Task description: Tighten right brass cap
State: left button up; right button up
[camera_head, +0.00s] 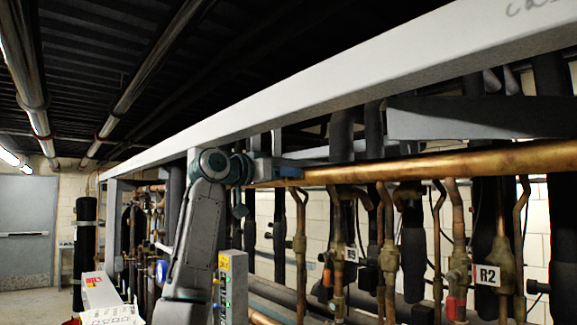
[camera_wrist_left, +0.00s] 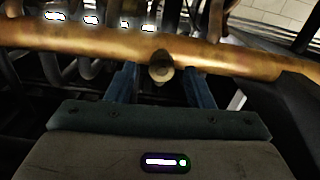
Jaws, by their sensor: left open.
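A dull brass cap (camera_wrist_left: 160,68) shows in the left wrist view on a short stub at the near side of a copper pipe (camera_wrist_left: 90,42). I cannot tell from the views whether it is the right one of several. My left gripper (camera_wrist_left: 160,80) is open, with one blue finger on each side of the cap; contact is not visible. In the head view my left gripper (camera_head: 288,170) reaches the left end of the long copper pipe (camera_head: 430,167), and the cap is hidden there. My right gripper is not in view.
A long white beam (camera_head: 330,88) runs above the pipe. Vertical copper lines with brass valves (camera_head: 389,256) and dark insulated pipes (camera_head: 412,250) hang below it. An R2 label (camera_head: 488,275) is at right.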

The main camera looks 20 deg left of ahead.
pick_arm(q)
jog(key=shift+w+d, duration=0.2)
jog(key=shift+w, duration=0.35)
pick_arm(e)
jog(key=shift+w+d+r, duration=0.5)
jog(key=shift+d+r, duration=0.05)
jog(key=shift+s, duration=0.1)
pick_arm(q)
jog(key=shift+c, duration=0.9)
jog(key=c, duration=0.7)
jog(key=shift+c, duration=0.6)
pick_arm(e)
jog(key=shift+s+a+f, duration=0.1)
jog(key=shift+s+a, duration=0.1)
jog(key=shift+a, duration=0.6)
